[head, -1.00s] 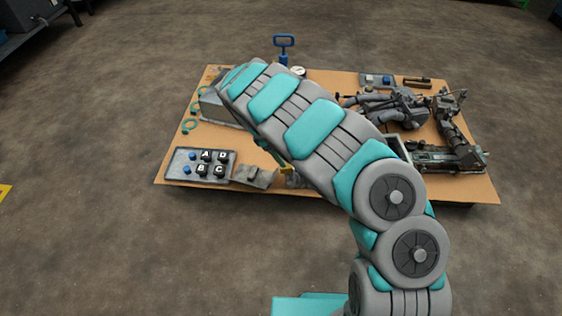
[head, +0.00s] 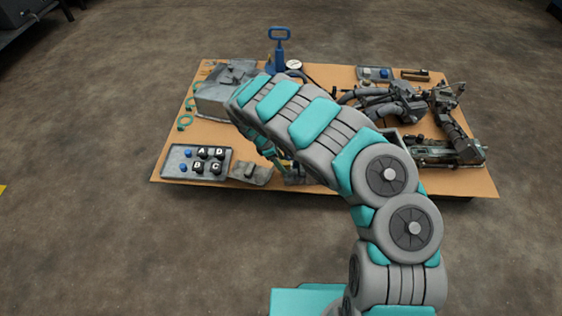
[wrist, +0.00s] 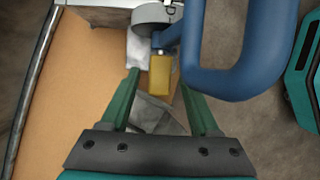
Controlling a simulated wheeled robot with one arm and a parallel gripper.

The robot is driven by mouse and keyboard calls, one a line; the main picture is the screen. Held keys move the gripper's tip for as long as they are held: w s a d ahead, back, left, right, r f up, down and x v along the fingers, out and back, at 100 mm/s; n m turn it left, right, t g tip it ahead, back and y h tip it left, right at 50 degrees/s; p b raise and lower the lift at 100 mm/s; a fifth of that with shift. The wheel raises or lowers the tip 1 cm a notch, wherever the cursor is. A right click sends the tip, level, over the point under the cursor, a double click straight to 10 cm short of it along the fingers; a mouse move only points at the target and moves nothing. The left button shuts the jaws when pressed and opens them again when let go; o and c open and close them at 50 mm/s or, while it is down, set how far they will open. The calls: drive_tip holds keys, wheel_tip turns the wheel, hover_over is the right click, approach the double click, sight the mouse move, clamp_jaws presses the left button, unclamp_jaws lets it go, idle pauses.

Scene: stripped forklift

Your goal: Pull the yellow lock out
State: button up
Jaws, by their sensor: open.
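The yellow lock (wrist: 160,76) shows in the wrist view as a small yellow block below a blue and grey fitting. My gripper (wrist: 159,80) is open, with one green finger to the left of the lock and the other to its right. The lock appears between the fingertips in the picture; I cannot tell whether they are at its depth, and no contact is clear. In the head view my arm covers much of the work area, and I cannot make out the lock clearly.
A thick blue loop handle (wrist: 238,50) stands close to the right finger in the wrist view. The table (head: 350,185) carries a tray (head: 172,172) with lettered blocks at front left and dark machine parts (head: 440,152) at right. A blue pump handle (head: 279,36) rises at the back.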

drive_tip(key=shift+c, duration=0.2)
clamp_jaws()
idle(1.1)
